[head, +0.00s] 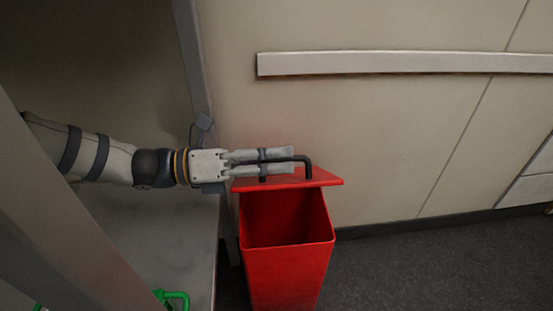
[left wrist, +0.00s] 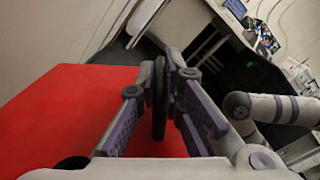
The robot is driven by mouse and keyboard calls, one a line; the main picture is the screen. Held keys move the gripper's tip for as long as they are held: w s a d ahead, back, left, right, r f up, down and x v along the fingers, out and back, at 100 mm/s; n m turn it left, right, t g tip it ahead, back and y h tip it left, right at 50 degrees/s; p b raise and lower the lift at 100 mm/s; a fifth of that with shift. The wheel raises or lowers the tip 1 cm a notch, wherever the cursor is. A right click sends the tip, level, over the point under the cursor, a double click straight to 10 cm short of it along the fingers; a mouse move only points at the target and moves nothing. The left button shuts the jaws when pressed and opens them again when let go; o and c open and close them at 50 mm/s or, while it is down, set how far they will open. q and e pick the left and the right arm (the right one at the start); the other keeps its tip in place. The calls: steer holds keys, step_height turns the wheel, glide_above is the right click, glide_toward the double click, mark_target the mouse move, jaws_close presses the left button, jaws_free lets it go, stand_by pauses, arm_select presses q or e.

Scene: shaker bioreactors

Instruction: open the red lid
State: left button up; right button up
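The red lid (head: 325,178) is raised at the back of the red bin (head: 286,262), and the bin's open mouth shows below it. A black bent handle (head: 308,164) stands on the lid. My left gripper (head: 277,161) reaches in from the left, with its fingers on either side of the handle bar. In the left wrist view the dark handle bar (left wrist: 159,100) lies between the purple finger pads, and the red lid (left wrist: 65,110) fills the lower left. The fingers look closed on the bar. My right gripper is not in view.
A pale wall with a light rail (head: 400,63) stands behind the bin. A grey surface (head: 170,235) with a green object (head: 175,295) lies to the left of the bin. Dark floor (head: 440,260) to the right is clear.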

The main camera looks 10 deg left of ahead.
arm_select(q)
steer(key=shift+o, duration=1.3)
steer(key=shift+r, duration=0.1)
steer(key=v, duration=1.2)
